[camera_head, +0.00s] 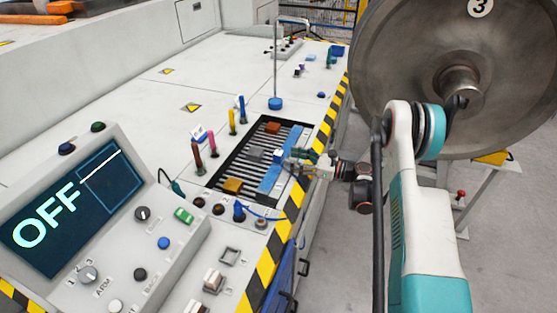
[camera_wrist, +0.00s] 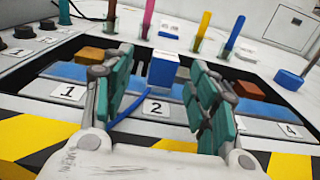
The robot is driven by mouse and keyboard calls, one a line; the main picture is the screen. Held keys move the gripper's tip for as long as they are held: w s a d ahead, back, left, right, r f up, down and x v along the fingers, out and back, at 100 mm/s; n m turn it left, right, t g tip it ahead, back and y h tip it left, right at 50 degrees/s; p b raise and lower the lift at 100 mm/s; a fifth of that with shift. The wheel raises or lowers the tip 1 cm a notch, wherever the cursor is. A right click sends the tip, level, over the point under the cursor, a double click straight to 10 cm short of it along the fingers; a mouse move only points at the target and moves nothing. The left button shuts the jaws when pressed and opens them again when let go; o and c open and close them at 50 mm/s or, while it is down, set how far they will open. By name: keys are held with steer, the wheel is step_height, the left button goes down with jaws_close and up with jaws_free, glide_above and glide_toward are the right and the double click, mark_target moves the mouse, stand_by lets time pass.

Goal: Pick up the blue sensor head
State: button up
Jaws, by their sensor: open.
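The blue sensor head (camera_wrist: 164,72) is a small upright block with a white top, standing in the recessed rack behind label 2. A blue cable curves out from its lower left. In the head view the sensor head (camera_head: 279,157) shows small, just left of my fingers. My gripper (camera_wrist: 161,66) is open, with one teal finger pad on each side of the block in the wrist picture. In the head view my gripper (camera_head: 298,161) reaches over the rack from the right.
A blue round base (camera_head: 275,103) with a tall rod is beyond. The control console (camera_head: 120,230) is left; a large wheel (camera_head: 445,70) is right.

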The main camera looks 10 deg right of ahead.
mark_target(282, 155)
steer(key=b+x, duration=0.1)
steer(key=x, duration=0.1)
steer(key=b+x, duration=0.1)
steer(key=x, duration=0.1)
steer(key=shift+w+d+f, duration=0.1)
steer(key=shift+w, duration=0.2)
steer(key=shift+w+a, duration=0.3)
steer(key=shift+a, duration=0.1)
steer(key=c, duration=1.2)
